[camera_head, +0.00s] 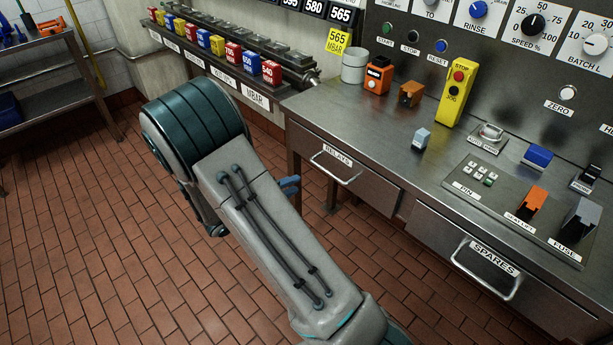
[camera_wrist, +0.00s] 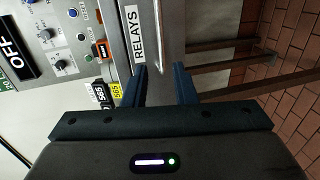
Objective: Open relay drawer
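The relay drawer (camera_head: 378,188) is under the left part of the steel counter, with a RELAYS label and a metal bar handle (camera_head: 335,178). Its front looks flush with the counter, so it appears shut. In the wrist view the RELAYS label (camera_wrist: 137,35) and the handle (camera_wrist: 158,35) lie ahead of my gripper (camera_wrist: 162,72). My gripper's dark blue fingers are apart with nothing seen between them. In the head view only a blue part of my gripper (camera_head: 289,184) shows left of the drawer, apart from the handle; my arm hides the rest.
A spares drawer (camera_head: 455,246) with its own handle is to the right. The counter top (camera_head: 375,127) carries an orange device (camera_head: 377,76), a yellow stop box (camera_head: 457,92) and a relay panel (camera_head: 520,205). A rail with coloured blocks (camera_head: 232,52) is at back left.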

